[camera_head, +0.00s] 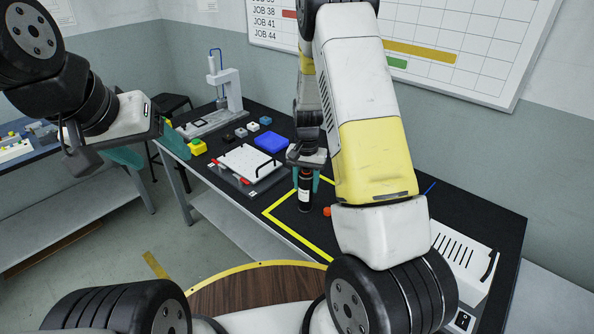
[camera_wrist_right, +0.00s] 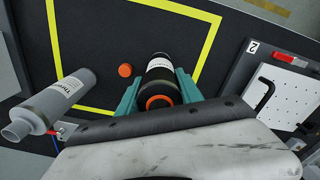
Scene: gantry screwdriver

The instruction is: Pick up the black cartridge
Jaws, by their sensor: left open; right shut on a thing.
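The black cartridge (camera_head: 304,195) stands upright inside the yellow-outlined area of the dark bench; it has a white label and an orange ring at its end. My right gripper (camera_head: 305,178) is shut on it, with one teal finger on each side. In the right wrist view the cartridge (camera_wrist_right: 161,76) sits between the teal fingers of my right gripper (camera_wrist_right: 158,92). I cannot tell whether its base touches the bench. My left gripper (camera_head: 150,148) is open and empty, off the bench's left end.
A small orange cap (camera_wrist_right: 125,70) lies beside the cartridge. A grey labelled tube (camera_wrist_right: 62,98) is to the left in the wrist view. A white pegboard plate (camera_head: 247,163), a blue tray (camera_head: 271,142) and a press stand (camera_head: 229,92) occupy the bench further left. A white vented box (camera_head: 462,262) stands at the right.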

